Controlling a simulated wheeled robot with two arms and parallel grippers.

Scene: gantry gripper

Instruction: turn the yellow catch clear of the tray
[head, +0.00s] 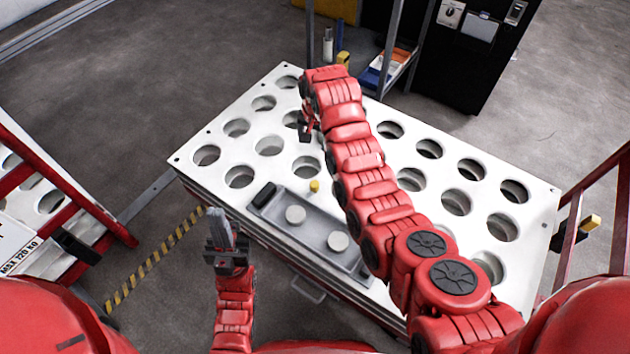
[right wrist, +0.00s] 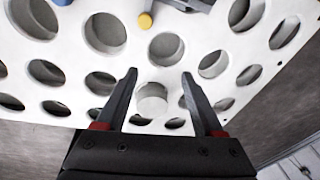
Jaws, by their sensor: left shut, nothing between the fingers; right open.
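The yellow catch (head: 314,186) is a small round-topped knob at the far long edge of the grey tray (head: 322,258). Whether it overlaps the tray rim is too small to tell. It also shows near the top of the right wrist view (right wrist: 145,20), beside a strip of grey. My right gripper (head: 306,130) is open and empty over the holed white table top, farther back than the catch. Its spread fingers (right wrist: 158,74) frame a pale round piece in the right wrist view. My left gripper (head: 217,220) is shut and empty, pointing up, left of the tray near the table's front edge.
The white table top (head: 219,187) has several round holes. Two pale discs (head: 296,214) sit in the tray, with a black block (head: 264,195) at its left end. My right arm crosses the table on the tray's right. A shelf with bins (head: 385,68) stands behind.

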